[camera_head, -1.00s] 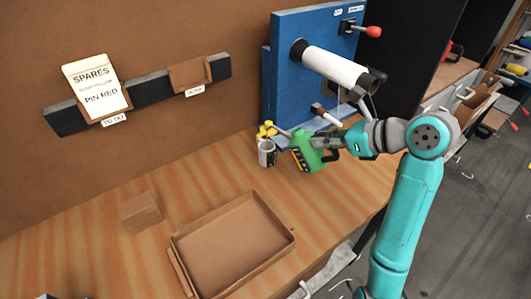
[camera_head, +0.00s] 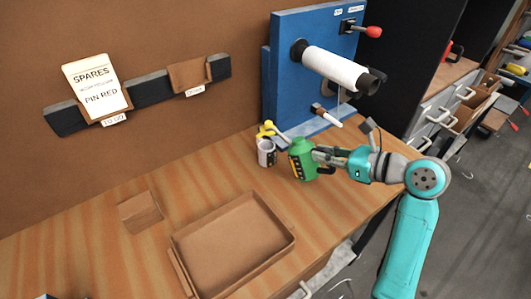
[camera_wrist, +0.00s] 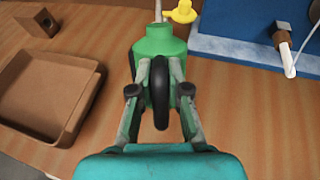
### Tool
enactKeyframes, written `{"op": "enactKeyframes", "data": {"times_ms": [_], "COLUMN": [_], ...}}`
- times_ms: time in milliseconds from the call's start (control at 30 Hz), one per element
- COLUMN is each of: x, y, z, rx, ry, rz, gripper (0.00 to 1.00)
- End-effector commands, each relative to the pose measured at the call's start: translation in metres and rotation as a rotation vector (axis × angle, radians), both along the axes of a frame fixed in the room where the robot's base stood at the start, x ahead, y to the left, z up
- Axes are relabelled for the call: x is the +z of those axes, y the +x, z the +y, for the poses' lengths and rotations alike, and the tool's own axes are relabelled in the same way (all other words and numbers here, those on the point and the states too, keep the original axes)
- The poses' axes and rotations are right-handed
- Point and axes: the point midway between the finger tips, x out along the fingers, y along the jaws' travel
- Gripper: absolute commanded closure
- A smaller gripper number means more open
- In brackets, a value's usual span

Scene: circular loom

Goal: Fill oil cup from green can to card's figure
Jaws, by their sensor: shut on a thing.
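The green can (camera_head: 302,162) stands about upright at the right of the bench, with a black and yellow label. My gripper (camera_head: 325,156) is shut on its black handle; the wrist view shows the fingers (camera_wrist: 160,80) either side of the handle, below the green body (camera_wrist: 160,40). I cannot tell whether the can's base touches the bench. A small grey-white cup (camera_head: 266,153) stands left of the can, with a yellow piece (camera_head: 267,129) just behind it; its oil level is not visible. The card (camera_head: 97,84) on the wall rail reads "SPARES" and "PIN RED"; its middle line is too small to read.
A blue machine (camera_head: 285,75) with a white roll (camera_head: 335,68) and a red-knobbed lever (camera_head: 371,31) stands behind. An empty brown tray (camera_head: 235,240) and a small brown box (camera_head: 139,211) occupy the front left.

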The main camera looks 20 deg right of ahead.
Motion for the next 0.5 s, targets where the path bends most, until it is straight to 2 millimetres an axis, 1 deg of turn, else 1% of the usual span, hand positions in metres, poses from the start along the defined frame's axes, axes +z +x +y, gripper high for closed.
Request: {"op": "enactKeyframes", "data": {"times_ms": [167, 267, 500], "x": [-0.006, -0.017, -0.05], "y": [-0.001, -0.001, 0.0], "z": [-0.001, 0.0, 0.0], "rx": [-0.001, 0.001, -0.004], "ry": [0.019, 0.048, 0.151], "rz": [-0.03, -0.065, -0.218], "gripper": [1.0, 1.0, 1.0]}}
